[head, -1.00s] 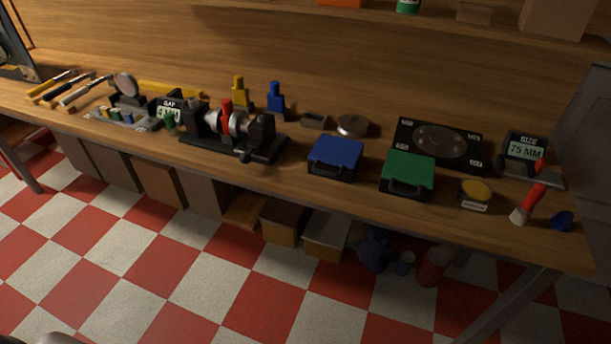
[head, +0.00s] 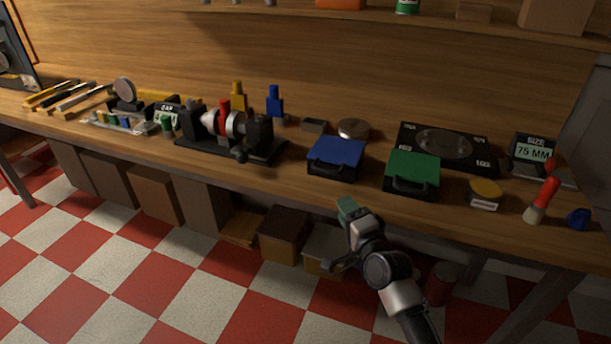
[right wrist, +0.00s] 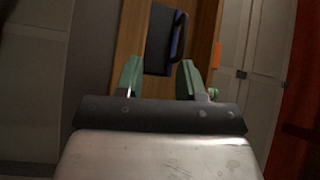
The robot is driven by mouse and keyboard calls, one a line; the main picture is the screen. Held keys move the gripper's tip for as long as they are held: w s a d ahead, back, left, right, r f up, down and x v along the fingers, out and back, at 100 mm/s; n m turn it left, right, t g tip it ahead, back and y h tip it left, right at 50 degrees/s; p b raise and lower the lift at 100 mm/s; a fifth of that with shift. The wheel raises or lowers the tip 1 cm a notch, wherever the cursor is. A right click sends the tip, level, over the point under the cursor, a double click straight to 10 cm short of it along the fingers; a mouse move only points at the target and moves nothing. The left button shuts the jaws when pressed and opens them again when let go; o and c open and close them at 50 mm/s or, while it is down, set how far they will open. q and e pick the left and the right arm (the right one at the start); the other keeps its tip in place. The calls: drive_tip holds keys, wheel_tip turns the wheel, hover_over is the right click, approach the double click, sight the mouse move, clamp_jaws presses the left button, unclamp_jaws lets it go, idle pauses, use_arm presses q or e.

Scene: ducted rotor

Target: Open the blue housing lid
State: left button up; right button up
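The blue housing (head: 336,153) is a small case with a blue lid, dark body and a front handle. It sits near the front edge of the workbench with its lid down. In the right wrist view its dark body (right wrist: 159,42) shows ahead, beyond the fingertips, with a blue edge and the handle. My right gripper (head: 346,208) is below and in front of the bench edge, apart from the housing. In the right wrist view its two green fingers (right wrist: 158,80) are spread with nothing between them. My left gripper is out of view.
A green case (head: 412,170) sits to the right of the blue one. A vise-like fixture with a rotor (head: 232,128) stands to the left. A round metal disc (head: 353,128) and a small grey box (head: 314,125) lie behind. The bench front between fixture and blue case is clear.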

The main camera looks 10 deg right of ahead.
sight(324, 170)
drive_tip(key=shift+t, duration=0.4)
drive_tip(key=w+r, duration=0.1)
drive_tip(key=w, duration=0.2)
drive_tip(key=w+a+r, duration=0.1)
drive_tip(key=w, duration=0.2)
drive_tip(key=w+a+r+b, duration=0.1)
drive_tip(key=w+r, duration=0.1)
drive_tip(key=w, duration=0.1)
drive_tip(key=shift+w+a, duration=0.1)
drive_tip(key=shift+w, duration=0.05)
drive_tip(key=shift+w+a+r, duration=0.1)
drive_tip(key=shift+w, duration=0.6)
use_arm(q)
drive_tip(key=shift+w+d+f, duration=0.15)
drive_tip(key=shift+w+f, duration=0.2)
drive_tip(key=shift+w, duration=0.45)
use_arm(e)
drive_tip(key=shift+c, duration=0.5)
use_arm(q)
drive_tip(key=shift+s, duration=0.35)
use_arm(e)
clamp_jaws()
